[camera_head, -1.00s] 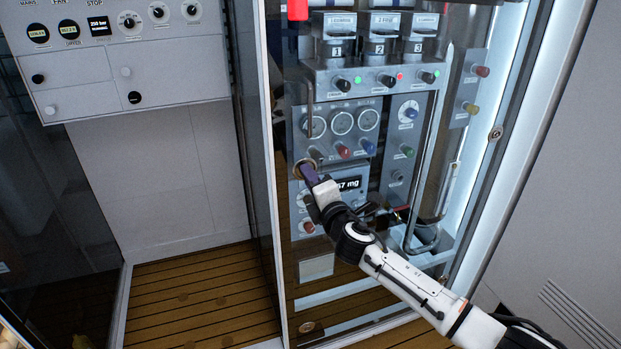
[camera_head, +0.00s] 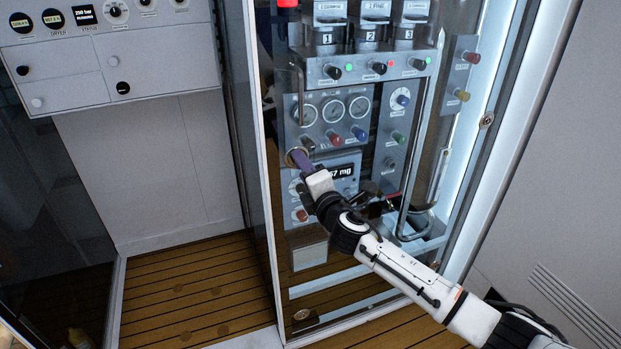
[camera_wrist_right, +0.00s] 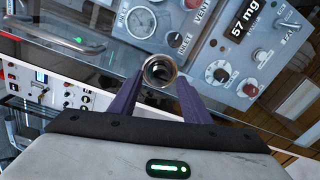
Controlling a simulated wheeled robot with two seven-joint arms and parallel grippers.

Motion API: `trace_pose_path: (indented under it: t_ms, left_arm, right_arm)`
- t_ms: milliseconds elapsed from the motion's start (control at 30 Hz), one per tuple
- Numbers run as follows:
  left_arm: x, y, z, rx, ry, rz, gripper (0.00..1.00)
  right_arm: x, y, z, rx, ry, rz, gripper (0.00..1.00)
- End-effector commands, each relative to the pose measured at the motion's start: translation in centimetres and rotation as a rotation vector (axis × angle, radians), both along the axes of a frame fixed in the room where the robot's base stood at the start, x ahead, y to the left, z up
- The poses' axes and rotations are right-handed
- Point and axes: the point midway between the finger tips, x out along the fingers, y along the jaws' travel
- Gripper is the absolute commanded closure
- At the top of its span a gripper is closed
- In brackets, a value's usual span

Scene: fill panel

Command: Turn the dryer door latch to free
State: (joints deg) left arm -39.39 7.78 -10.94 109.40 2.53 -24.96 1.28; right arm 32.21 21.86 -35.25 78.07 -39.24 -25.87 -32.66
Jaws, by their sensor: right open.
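The round metal latch (camera_head: 290,154) sits near the left edge of the clear cabinet door, beside the dial panel. In the right wrist view it is a shiny ring with a dark centre (camera_wrist_right: 160,70). My right gripper (camera_head: 301,161) reaches it from the lower right. In the wrist view its two purple fingers (camera_wrist_right: 159,92) are spread apart, one on each side of the ring's near edge. I cannot tell whether they touch it. The fingers partly cover the latch in the head view. My left gripper is not in view.
Behind the clear door are gauges (camera_head: 333,111), coloured knobs and a display reading 57 mg (camera_head: 341,171). A similar round fitting (camera_head: 302,314) is low on the door. A control panel (camera_head: 72,75) hangs on the left wall. The wooden floor (camera_head: 190,295) at left is clear.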

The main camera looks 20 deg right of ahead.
Motion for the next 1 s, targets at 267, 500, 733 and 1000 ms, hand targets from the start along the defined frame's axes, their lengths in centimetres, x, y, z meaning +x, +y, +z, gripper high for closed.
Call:
trace_pose_path:
  t_ms: [267, 500, 733, 1000]
  left_arm:
    - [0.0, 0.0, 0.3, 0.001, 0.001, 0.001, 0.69]
    - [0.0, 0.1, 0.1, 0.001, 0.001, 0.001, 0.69]
    - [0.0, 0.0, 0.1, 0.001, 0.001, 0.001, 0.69]
    - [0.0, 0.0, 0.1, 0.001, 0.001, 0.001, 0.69]
  right_arm:
    - [-4.8, -0.1, 0.2, -0.001, 0.002, 0.003, 0.57]
    - [-8.4, -0.3, 0.2, -0.001, 0.002, 0.001, 0.57]
    - [-9.5, -0.3, 0.4, 0.0, 0.001, 0.0, 0.57]
    - [-9.5, -0.3, 0.4, -0.001, 0.001, 0.0, 0.57]
